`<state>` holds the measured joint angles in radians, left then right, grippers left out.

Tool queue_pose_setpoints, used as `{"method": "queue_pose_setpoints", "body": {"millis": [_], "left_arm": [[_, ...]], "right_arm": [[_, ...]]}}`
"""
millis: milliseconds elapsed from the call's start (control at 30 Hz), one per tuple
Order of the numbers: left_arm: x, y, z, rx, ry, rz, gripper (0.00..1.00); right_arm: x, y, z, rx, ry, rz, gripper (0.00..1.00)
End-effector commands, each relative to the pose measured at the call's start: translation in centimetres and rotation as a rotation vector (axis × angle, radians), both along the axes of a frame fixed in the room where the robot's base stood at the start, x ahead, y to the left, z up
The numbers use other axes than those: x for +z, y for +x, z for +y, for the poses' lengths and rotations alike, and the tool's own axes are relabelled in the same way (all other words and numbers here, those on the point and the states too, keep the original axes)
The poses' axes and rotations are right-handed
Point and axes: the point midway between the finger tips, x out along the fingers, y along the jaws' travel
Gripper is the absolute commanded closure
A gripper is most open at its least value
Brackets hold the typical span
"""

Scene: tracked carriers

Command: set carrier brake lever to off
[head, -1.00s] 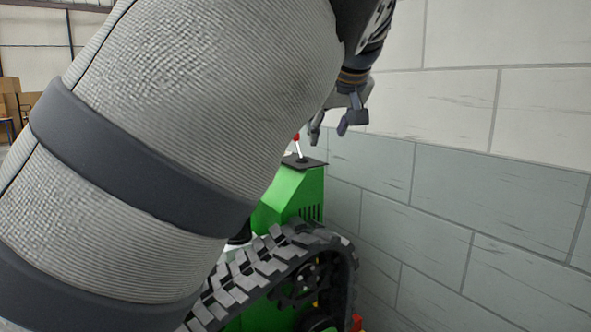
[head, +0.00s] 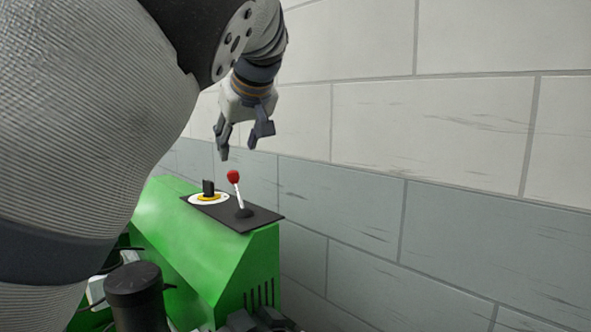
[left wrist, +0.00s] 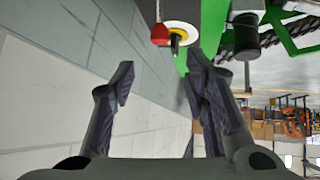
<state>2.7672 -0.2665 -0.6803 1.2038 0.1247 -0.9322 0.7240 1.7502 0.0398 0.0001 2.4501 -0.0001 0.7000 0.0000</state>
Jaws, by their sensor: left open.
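The brake lever (head: 238,190) is a white stick with a red ball knob, standing from a black plate (head: 262,217) on top of the green carrier (head: 225,262). It leans slightly to the left in the head view. My left gripper (head: 239,150) is open and empty, pointing down just above the knob, apart from it. In the left wrist view the red knob (left wrist: 160,34) shows at the top, beyond and between the open fingers (left wrist: 160,85). My right gripper is in neither view.
A black rotary knob on a yellow and white disc (head: 209,199) sits beside the lever. A grey block wall (head: 440,190) runs close along the right side. A black cylinder (head: 137,295) stands at the carrier's near left. My left arm covers much of the left.

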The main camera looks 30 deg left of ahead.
Motion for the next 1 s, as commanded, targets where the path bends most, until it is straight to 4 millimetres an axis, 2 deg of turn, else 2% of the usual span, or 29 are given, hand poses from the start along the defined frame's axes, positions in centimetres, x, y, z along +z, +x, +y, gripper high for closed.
{"method": "queue_pose_setpoints", "body": {"millis": [200,400,567,800,867,1000], "left_arm": [[-4.5,2.4,3.2,0.002,-0.003,0.011,0.58],[-7.3,4.1,5.6,0.002,-0.002,0.007,0.58],[-8.0,4.7,6.4,0.000,-0.002,0.003,0.58],[-8.0,4.7,6.4,0.001,-0.001,0.001,0.58],[-8.0,4.7,6.4,0.000,-0.001,0.002,0.70],[-8.0,4.7,6.4,0.000,-0.001,0.002,1.00]], "right_arm": [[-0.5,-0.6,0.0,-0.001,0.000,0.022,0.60],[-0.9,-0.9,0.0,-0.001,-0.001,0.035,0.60],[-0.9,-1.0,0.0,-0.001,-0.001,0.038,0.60],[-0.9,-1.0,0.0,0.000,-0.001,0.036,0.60],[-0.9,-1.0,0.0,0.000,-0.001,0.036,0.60],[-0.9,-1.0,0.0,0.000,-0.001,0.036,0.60]]}}
